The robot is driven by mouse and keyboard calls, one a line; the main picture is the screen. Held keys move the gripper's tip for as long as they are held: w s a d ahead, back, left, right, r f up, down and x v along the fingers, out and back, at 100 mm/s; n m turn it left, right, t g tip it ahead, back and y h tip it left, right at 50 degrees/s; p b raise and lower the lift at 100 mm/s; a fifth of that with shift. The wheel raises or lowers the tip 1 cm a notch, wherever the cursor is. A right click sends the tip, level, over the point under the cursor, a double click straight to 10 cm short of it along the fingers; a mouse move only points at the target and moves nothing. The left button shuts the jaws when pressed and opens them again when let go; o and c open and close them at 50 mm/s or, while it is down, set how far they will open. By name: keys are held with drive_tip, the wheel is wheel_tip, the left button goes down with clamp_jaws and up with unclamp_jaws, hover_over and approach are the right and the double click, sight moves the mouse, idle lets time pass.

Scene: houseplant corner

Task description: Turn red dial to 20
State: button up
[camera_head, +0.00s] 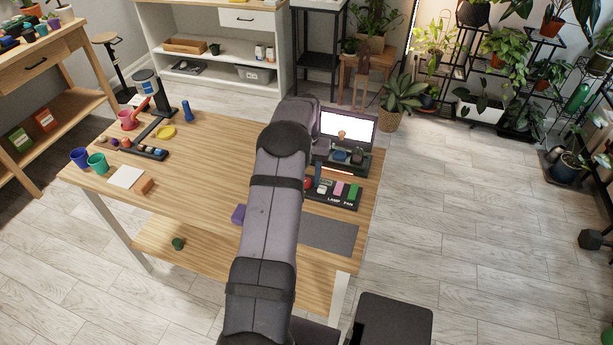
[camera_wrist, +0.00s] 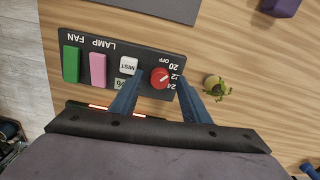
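The red dial (camera_wrist: 160,78) sits on the black control panel (camera_wrist: 120,62), with OFF, 20 and 24 legible beside it and another mark between 20 and 24. A small pale pointer mark shows on the dial, but I cannot tell exactly which label it faces. My gripper (camera_wrist: 158,75) is open, with one blue finger on each side of the dial. There seem to be small gaps between fingers and dial; contact is not visible. In the head view the dial (camera_head: 308,184) is a small red spot beside my arm.
The panel also carries a white MIST button (camera_wrist: 129,65), a pink LAMP switch (camera_wrist: 97,69) and a green FAN switch (camera_wrist: 71,64). A grey mat (camera_head: 328,235) lies in front of the panel.

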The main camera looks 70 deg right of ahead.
drive_tip(key=shift+r+b, duration=0.9)
drive_tip(key=shift+r, duration=2.75)
drive_tip(key=shift+w, duration=0.1)
drive_tip(key=w+a+r+n+p, duration=0.15)
drive_tip(key=w+a+n, duration=0.25)
drive_tip(key=w+a, duration=0.8)
drive_tip(key=w+a+r+n, duration=0.35)
drive_tip(key=w+a, duration=0.55)
drive_tip(key=a, duration=0.5)
drive_tip(key=a+n, duration=0.5)
drive_tip(key=a, duration=1.1)
drive_tip(key=s+a+f+n, duration=0.2)
drive_tip(key=s+a+n, duration=0.2)
drive_tip(key=s+a, duration=0.6)
drive_tip(key=a, duration=0.2)
drive_tip(key=shift+a+f+p, duration=0.3)
drive_tip(key=shift+a+f, duration=0.05)
drive_tip(key=shift+f, duration=0.05)
